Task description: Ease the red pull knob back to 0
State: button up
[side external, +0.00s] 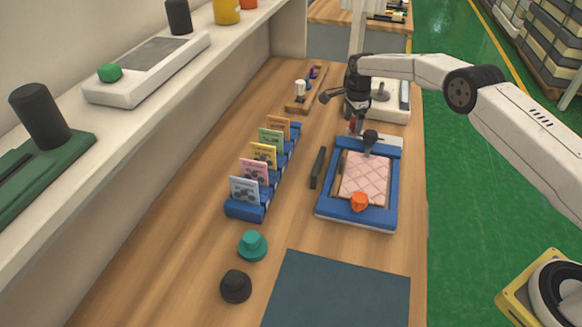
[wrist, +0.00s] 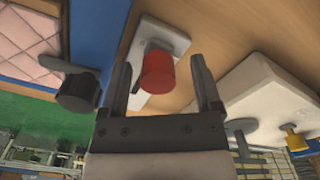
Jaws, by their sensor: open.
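The red pull knob (wrist: 160,72) is a short red cylinder on a pale plate (wrist: 148,38) fixed to the wooden bench, seen in the wrist view. My gripper (wrist: 161,64) is open, with one finger on each side of the knob in that view and a gap showing on both sides. In the side external view my gripper (side external: 354,118) is over the bench just behind the blue-framed tray, and only a bit of red shows below it. I cannot make out any scale or 0 mark, so the knob's setting is unclear.
A blue-framed tray (side external: 325,207) holds a pink quilted pad (side external: 365,176), with a black-knobbed lever (side external: 370,137) at its back edge near my gripper. A white device (side external: 393,108) stands close behind. A card rack (side external: 243,211) stands left.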

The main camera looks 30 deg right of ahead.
aim_at(353, 120)
jog(key=shift+r, duration=3.9)
jog(key=s+a+r+n+t, duration=0.1)
jog(key=s+n, duration=0.5)
jog(key=s, duration=0.6)
jog(key=s+a+r+n, duration=0.1)
jog(key=s+a+n, duration=0.3)
jog(key=s+n, duration=0.3)
jog(key=s+a+r+n+t, duration=0.1)
jog(key=s+n, duration=0.6)
jog(key=s, duration=0.9)
jog(key=shift+s+a+t, duration=0.3)
jog(key=shift+s+a, duration=0.05)
jog(key=shift+a, duration=0.4)
jog(key=shift+o, duration=0.2)
jog(key=shift+w, duration=0.1)
